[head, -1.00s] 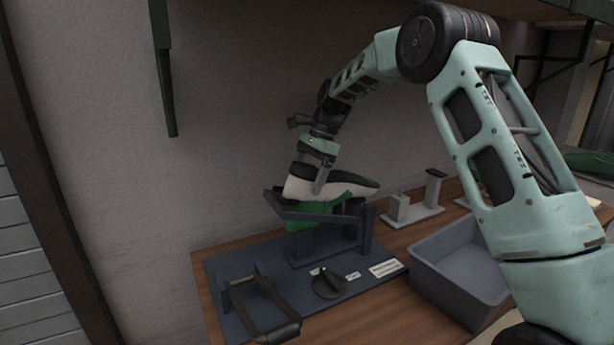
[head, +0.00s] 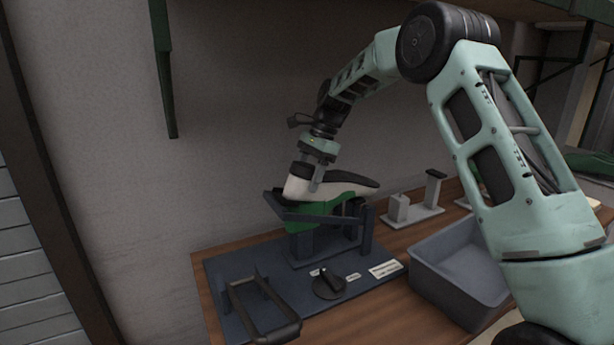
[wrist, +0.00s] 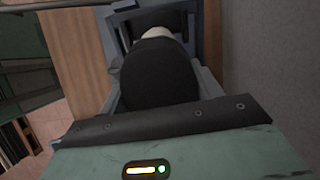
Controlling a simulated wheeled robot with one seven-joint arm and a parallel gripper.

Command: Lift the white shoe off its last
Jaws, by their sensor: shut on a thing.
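The white shoe (head: 297,188) has a black sole facing up and sits upside down on the green last (head: 312,222). The last is on the dark jack stand (head: 316,246). My gripper (head: 314,186) comes down from above and is shut on the shoe around its heel half. In the wrist view the black sole (wrist: 160,75) fills the middle, with a bit of the white shoe (wrist: 158,32) beyond it. The fingertips are partly hidden. The shoe still lies close over the last; I cannot tell any gap between them.
The dark base plate (head: 225,268) carries a lever frame (head: 285,332) and a round black knob (head: 327,287). A grey bin (head: 455,262) stands to the right on the wooden bench (head: 370,318). A grey stand with posts (head: 420,212) is behind it. The wall is close behind.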

